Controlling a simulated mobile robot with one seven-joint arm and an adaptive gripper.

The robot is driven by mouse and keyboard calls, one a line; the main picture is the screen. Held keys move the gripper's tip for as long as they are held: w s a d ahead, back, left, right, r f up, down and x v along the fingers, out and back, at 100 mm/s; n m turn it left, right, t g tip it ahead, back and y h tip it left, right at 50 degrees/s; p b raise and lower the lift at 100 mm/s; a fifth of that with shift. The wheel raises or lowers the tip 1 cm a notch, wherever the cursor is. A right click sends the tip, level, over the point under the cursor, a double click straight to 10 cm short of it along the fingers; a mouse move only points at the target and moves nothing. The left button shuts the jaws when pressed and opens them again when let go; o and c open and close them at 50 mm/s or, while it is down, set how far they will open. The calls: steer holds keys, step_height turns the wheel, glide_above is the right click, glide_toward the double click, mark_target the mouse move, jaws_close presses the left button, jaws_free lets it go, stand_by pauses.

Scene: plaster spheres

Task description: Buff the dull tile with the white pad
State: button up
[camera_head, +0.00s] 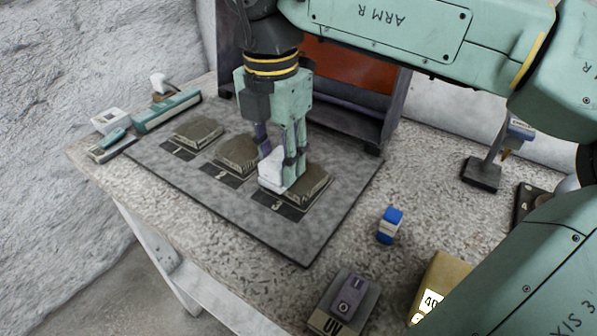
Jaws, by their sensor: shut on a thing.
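My gripper (276,158) points down over the grey board and is shut on the white pad (271,170). The pad is at the left part of tile 3 (313,183), low against it; I cannot tell whether it touches the tile's face. Tile 2 (237,155) and tile 1 (198,131) lie in a row to the left, each behind a dark number plate. All three tiles look brownish grey with raised marks. I cannot tell from this view which one is dull. The fingers and pad hide part of tile 3.
The grey board (315,233) lies on a speckled table (405,262). A blue and white block (389,226), a switch box marked UV (344,303) and a yellow box (441,283) stand to the right. A small stand (483,172) is at the back right. A green-topped tool (166,110) lies at left.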

steer(key=shift+s+a, duration=0.3)
steer(key=shift+s, duration=0.15)
steer(key=shift+w+d, duration=0.55)
steer(key=shift+w, duration=0.25)
steer(key=shift+w+d, duration=0.5)
steer(key=shift+w, duration=0.25)
steer(key=shift+s+a+r, duration=0.1)
steer(key=shift+s+a, duration=0.4)
steer(key=shift+s, duration=0.3)
steer(key=shift+s+a, duration=0.5)
steer(key=shift+s, duration=0.25)
steer(key=shift+w+d+r+p, duration=0.35)
steer(key=shift+w+r+p, duration=0.3)
steer(key=shift+p, duration=0.05)
steer(key=shift+w+d, duration=0.15)
